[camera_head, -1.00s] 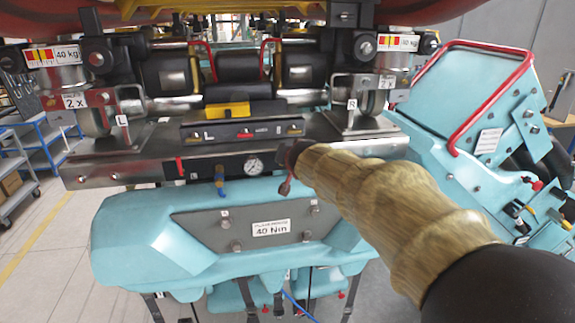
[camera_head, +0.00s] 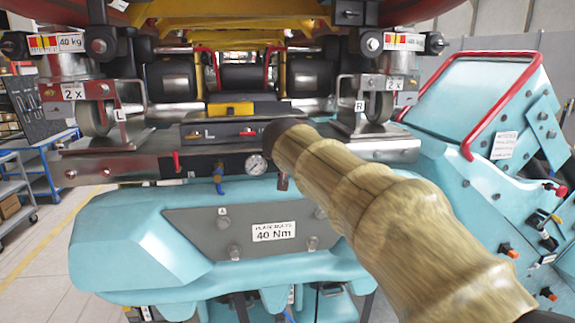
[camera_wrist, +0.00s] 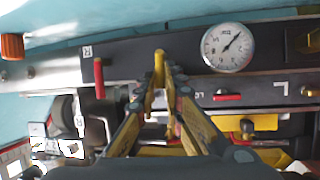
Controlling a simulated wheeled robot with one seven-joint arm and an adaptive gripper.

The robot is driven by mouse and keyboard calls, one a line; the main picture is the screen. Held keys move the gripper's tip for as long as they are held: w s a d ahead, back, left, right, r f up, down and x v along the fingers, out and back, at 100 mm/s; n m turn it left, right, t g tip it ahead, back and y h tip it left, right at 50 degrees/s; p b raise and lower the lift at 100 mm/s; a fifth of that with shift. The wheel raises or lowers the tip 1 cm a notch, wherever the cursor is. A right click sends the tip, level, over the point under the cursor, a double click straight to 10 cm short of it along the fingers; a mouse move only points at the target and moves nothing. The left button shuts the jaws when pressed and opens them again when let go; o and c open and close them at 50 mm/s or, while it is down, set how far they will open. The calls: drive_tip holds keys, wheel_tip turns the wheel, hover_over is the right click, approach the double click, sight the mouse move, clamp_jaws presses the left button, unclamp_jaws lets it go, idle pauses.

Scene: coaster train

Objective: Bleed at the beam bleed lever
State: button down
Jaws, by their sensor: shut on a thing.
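A yellow lever (camera_wrist: 159,62) stands on the dark control panel (camera_wrist: 130,62) in the wrist view, beside a round white pressure gauge (camera_wrist: 228,47). My gripper (camera_wrist: 160,82) is shut on this lever, with its two fingers meeting around it. No label on the lever can be read. In the head view the gauge (camera_head: 256,165) shows just left of my arm. My arm hides the panel to the right of it, and the fingertips are mostly hidden there.
A red lever (camera_wrist: 99,78) stands left of my gripper in the wrist view. In the head view a blue lever (camera_head: 219,180) and another red lever (camera_head: 177,161) are left of the gauge. A turquoise beam (camera_head: 150,245) with a "40 Nm" plate lies below.

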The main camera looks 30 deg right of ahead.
drive_tip(key=shift+a+f+b, duration=0.1)
drive_tip(key=shift+f+b, duration=0.05)
drive_tip(key=shift+b, duration=0.4)
drive_tip(key=c, duration=1.9)
unclamp_jaws()
drive_tip(key=shift+h, duration=0.3)
drive_tip(key=v, duration=1.2)
drive_tip(key=shift+n, duration=0.4)
